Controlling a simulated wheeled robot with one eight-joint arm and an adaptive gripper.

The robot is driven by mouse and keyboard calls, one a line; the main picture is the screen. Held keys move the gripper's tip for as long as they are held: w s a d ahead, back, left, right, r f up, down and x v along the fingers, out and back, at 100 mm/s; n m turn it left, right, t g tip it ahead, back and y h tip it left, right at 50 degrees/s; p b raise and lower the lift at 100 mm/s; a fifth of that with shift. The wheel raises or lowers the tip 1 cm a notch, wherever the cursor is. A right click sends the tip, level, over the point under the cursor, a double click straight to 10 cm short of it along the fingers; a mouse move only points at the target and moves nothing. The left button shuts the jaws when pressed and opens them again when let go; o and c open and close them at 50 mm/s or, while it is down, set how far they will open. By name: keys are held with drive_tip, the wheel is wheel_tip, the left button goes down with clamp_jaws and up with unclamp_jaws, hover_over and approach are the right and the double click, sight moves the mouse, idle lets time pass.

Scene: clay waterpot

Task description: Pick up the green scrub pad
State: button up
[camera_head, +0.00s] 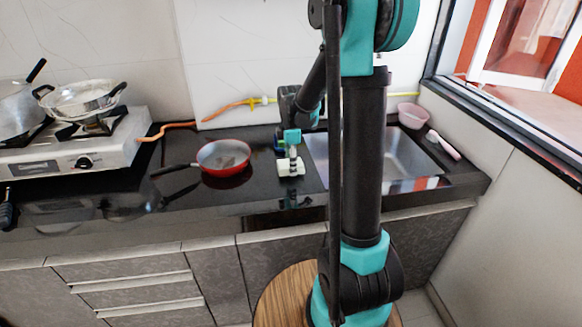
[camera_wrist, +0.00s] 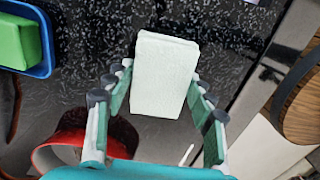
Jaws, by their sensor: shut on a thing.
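A pale, whitish block (camera_wrist: 165,75) lies between the fingers of my gripper (camera_wrist: 160,88) in the wrist view. The fingers are shut on its sides. No green face of this block shows. In the head view the pale block (camera_head: 291,168) is at the lower end of my gripper (camera_head: 291,157), over the black counter between the red pan and the sink. I cannot tell surely if it is clear of the counter. A green block (camera_wrist: 14,42) sits in a blue tray (camera_wrist: 46,52) at the upper left of the wrist view.
A red frying pan (camera_head: 223,156) is left of my gripper. The sink (camera_head: 405,160) is to the right, with a pink bowl (camera_head: 412,115) behind it. A gas stove (camera_head: 75,150) with pots is at far left. A round wooden stool (camera_head: 285,300) stands in front.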

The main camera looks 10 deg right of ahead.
wheel_tip(320, 180, up, 19)
idle(0.4)
drive_tip(key=shift+f, duration=0.1)
